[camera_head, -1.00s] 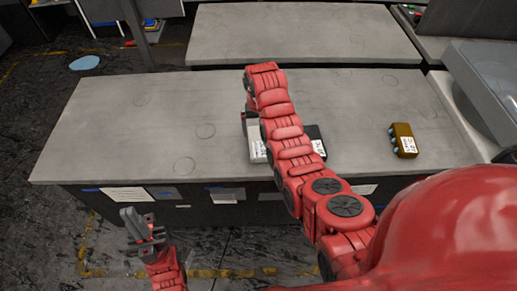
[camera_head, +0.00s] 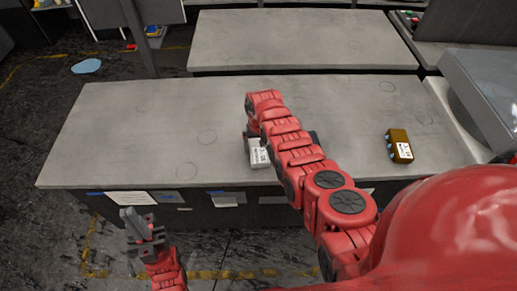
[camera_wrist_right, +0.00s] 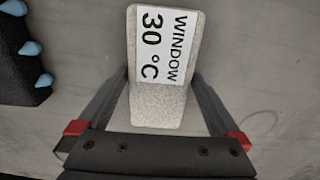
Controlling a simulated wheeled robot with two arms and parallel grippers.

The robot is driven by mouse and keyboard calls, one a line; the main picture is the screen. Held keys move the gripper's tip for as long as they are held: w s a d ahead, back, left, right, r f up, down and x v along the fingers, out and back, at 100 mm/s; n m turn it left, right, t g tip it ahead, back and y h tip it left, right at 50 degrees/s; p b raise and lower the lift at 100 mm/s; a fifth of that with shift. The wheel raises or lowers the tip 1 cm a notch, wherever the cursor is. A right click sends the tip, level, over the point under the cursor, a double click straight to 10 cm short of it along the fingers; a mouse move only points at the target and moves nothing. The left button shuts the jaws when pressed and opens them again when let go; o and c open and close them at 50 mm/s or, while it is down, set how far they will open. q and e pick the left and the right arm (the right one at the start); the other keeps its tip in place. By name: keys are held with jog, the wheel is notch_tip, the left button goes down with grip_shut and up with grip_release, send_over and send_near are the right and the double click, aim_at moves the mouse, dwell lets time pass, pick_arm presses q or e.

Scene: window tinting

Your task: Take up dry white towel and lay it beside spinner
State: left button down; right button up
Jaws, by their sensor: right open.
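A pale speckled block with a white label reading "WINDOW 30 °C" (camera_wrist_right: 158,100) lies on the near grey table; it also shows in the head view (camera_head: 259,156). I cannot tell that it is a towel, and I see nothing that is plainly a spinner. My right gripper (camera_wrist_right: 160,74) is open, with its fingers on either side of the block in the picture and not closed on it.
A dark case with blue knobs (camera_wrist_right: 22,55) is beside the block. A brown box with blue knobs (camera_head: 400,147) stands on the right of the near table (camera_head: 110,135). The table's left side is clear. A second grey table (camera_head: 300,40) stands behind, bare.

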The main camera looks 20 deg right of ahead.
jog(key=shift+c, duration=0.2)
jog(key=c, duration=1.2)
jog(key=shift+o, duration=0.2)
jog(key=shift+r, duration=0.15)
